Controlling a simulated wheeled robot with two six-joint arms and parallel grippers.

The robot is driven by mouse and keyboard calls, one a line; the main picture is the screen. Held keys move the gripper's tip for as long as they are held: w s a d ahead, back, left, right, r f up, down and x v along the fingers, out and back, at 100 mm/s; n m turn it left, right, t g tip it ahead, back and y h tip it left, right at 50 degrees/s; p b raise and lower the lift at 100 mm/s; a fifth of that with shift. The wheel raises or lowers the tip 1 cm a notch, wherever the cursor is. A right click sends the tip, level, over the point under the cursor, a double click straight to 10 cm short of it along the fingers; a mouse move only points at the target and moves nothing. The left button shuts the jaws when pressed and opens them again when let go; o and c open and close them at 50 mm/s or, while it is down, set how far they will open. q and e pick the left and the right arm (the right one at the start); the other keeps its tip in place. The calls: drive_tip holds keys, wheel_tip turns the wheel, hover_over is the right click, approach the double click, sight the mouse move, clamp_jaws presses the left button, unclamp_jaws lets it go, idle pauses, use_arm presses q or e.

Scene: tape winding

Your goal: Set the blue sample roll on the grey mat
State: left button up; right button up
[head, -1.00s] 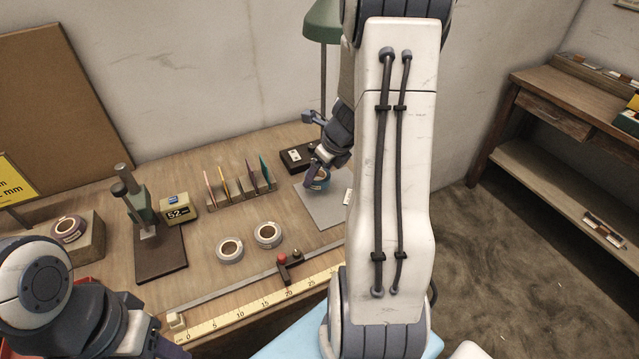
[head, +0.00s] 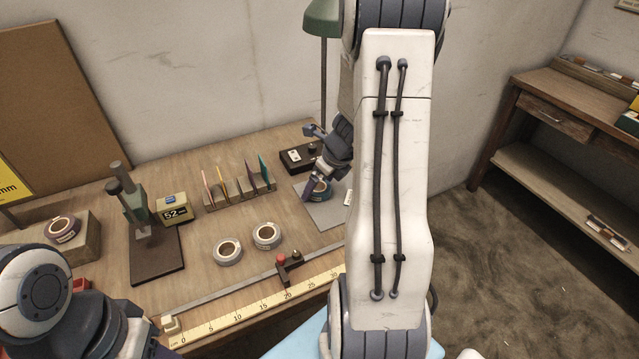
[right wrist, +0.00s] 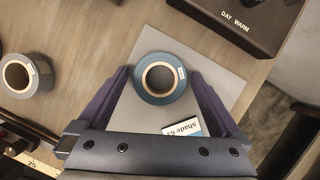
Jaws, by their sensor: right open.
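The blue sample roll (right wrist: 180,91) lies flat on the grey mat (right wrist: 221,79) in the right wrist view, its hole facing up. My right gripper (right wrist: 160,80) is open, with one dark finger on each side of the roll; gaps show between the fingers and the roll. In the head view the roll (head: 322,194) is partly hidden by the right gripper (head: 315,184), over the mat (head: 322,218) at the right of the table. My left gripper (head: 158,348) is at the lower left, mostly cut off, and its jaws cannot be made out.
A black "DAY WARM" box (head: 297,158) stands behind the mat. Two grey rolls (head: 228,251) (head: 266,236) lie to the left, with a ruler (head: 240,315) in front.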

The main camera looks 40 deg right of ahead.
drive_tip(key=a+p+v, duration=0.1)
drive_tip(key=p+v, duration=0.3)
drive_tip(key=v, duration=0.7)
drive_tip(key=s+a+r+n+g+y, duration=0.1)
drive_tip(key=a+r+n, duration=0.1)
drive_tip(key=a+n, duration=0.8)
drive_tip(key=a+r+n+g+y, duration=0.1)
drive_tip(key=a+r+n, duration=0.1)
drive_tip(key=a+n, duration=0.85)
drive_tip(key=s+a+r+n+g, duration=0.1)
drive_tip(key=s+a+n, duration=0.5)
drive_tip(key=n, duration=0.4)
drive_tip(key=s+a+r+n+g+h+p, duration=0.1)
drive_tip(key=s+a+n, duration=0.6)
drive_tip(key=s+n, duration=0.2)
drive_tip(key=shift+s+n+h, duration=0.3)
drive_tip(key=shift+n, duration=0.75)
